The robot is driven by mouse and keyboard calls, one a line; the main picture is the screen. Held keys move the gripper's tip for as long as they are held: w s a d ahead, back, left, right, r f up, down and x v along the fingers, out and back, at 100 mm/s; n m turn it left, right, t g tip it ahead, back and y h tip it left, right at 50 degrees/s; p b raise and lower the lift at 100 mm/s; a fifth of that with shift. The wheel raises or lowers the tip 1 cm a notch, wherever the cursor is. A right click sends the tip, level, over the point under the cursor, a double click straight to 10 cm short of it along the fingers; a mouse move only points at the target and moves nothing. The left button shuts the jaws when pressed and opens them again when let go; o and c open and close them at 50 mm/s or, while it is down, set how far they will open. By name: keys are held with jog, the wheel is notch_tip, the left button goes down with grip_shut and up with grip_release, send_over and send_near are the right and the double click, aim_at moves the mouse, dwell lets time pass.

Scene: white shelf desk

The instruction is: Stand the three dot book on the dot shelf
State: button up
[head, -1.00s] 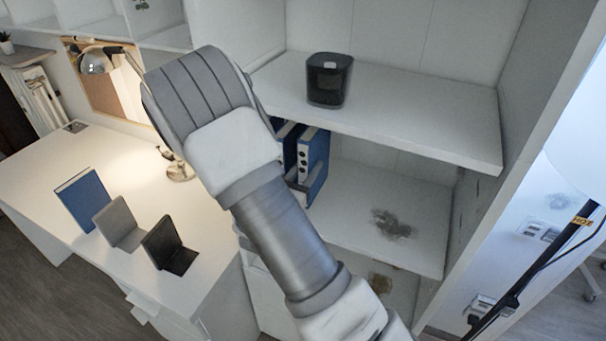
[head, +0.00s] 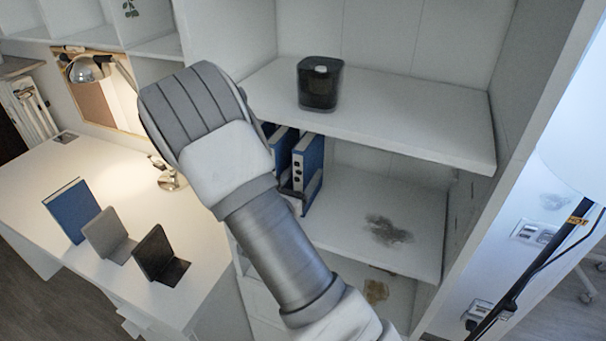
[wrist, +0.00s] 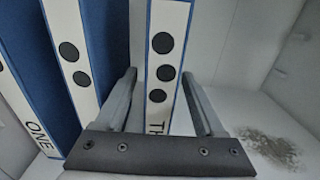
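The three dot book (head: 309,168) is blue with a pale spine and stands upright on the middle shelf (head: 345,215). In the wrist view its spine (wrist: 160,60) shows three black dots and part of a word starting "TH". My gripper (wrist: 160,85) has one finger on each side of this spine. A gap shows at the left finger; the right finger is close to the book, and I cannot tell whether it touches. In the head view my arm hides most of the gripper (head: 292,190). A two-dot book (wrist: 75,60) stands to the left, then another marked "ONE" (wrist: 30,115).
A dark container (head: 320,85) stands on the shelf board above. The middle shelf is free right of the books, apart from a dark stain (head: 387,230). On the desk (head: 50,175) are a blue book (head: 73,210), a grey bookend (head: 106,237), a black bookend (head: 158,257) and a lamp (head: 85,70).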

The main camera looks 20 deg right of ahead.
jog(key=shift+f, duration=0.15)
jog(key=shift+s+a, duration=0.4)
jog(key=b+v, duration=0.2)
jog(key=v, duration=1.4)
jog(key=shift+s+a, duration=0.1)
